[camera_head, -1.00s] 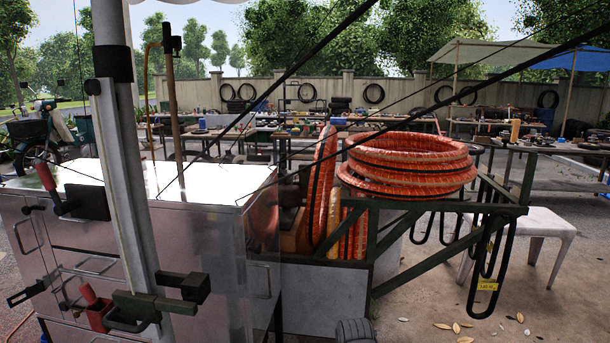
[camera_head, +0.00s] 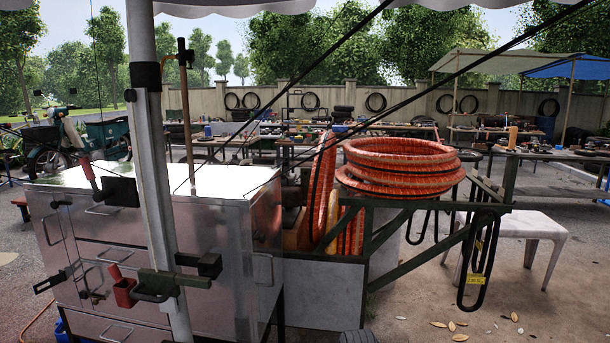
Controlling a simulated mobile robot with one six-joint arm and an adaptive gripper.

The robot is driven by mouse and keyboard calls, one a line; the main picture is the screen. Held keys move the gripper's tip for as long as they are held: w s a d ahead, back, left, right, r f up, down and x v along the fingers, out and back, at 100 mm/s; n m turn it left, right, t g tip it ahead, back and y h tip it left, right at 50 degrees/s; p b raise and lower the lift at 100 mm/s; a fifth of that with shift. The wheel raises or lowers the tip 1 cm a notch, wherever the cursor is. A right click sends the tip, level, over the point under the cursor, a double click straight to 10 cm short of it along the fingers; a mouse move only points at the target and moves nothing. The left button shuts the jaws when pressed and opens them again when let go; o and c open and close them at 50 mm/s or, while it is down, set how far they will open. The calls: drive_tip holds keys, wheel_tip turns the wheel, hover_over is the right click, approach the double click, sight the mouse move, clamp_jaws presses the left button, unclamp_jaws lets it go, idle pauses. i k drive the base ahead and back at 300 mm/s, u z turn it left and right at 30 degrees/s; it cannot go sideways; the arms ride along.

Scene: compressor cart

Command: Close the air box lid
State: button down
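A large shiny metal box (camera_head: 225,255) with handles on its front stands at the left in the head view. Its flat, bright top (camera_head: 215,183) lies level. I cannot tell whether this is the air box, and I make out no raised lid. A red-handled clamp (camera_head: 125,192) sits at the top's left front edge. My gripper is not in view.
A grey pole (camera_head: 162,210) stands before the metal box and hides part of it. Orange hose coils (camera_head: 400,165) rest on a green frame (camera_head: 385,233) at the right. Open ground (camera_head: 540,310) lies at the lower right.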

sight(305, 172)
drive_tip(key=z, duration=0.25)
drive_tip(key=i, duration=1.05)
drive_tip(key=u, duration=0.35)
